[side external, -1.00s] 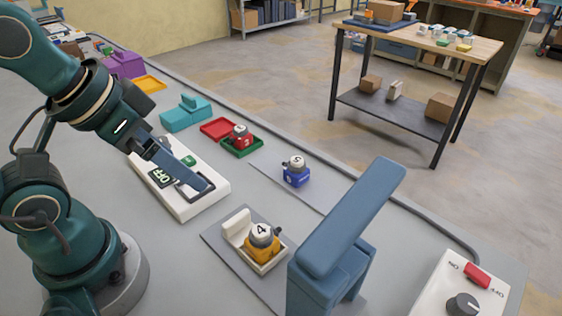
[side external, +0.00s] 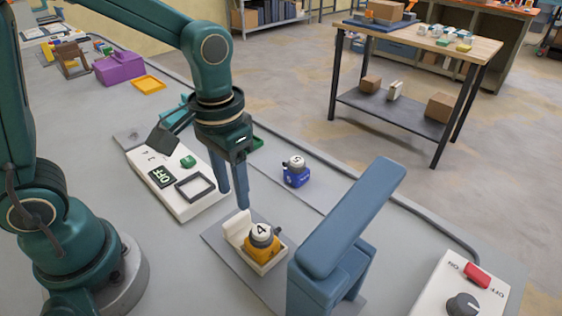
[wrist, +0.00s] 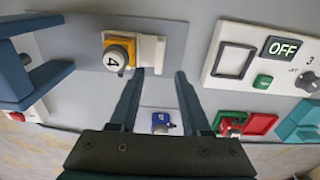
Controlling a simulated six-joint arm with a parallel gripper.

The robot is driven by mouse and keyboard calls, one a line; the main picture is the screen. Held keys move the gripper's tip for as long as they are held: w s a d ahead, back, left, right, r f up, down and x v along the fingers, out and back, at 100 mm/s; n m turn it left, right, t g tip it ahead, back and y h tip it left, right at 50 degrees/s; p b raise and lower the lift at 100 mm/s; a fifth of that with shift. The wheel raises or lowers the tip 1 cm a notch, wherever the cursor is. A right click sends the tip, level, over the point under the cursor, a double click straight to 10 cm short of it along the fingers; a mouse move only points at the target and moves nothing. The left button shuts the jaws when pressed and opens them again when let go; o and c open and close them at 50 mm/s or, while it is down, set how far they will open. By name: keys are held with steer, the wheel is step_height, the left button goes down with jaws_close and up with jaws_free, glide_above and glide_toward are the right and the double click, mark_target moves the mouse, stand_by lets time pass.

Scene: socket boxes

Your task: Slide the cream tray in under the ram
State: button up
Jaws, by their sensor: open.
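The cream tray (side external: 237,227) lies on a grey plate (side external: 217,240), with its raised cream end toward my gripper. It carries a yellow-orange block with a white-topped knob marked 4 (side external: 261,238). The blue ram (side external: 350,218) stands to the right of the tray, and the tray is outside it. My gripper (side external: 233,202) is open and empty, pointing down just above and behind the raised end. In the wrist view the tray's raised end (wrist: 156,50) lies just beyond the fingertips, roughly between them, and the ram (wrist: 38,80) is at the left.
A white panel (side external: 185,205) reading OFF lies left of the plate. A blue block marked 5 (side external: 296,175) stands behind the tray. A control box with a red switch (side external: 477,275) is at the right. My arm hides part of the red and green trays.

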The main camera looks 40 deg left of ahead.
mark_target(235, 217)
steer(key=shift+s+f, duration=0.2)
steer(key=shift+f, duration=2.65)
jaws_close()
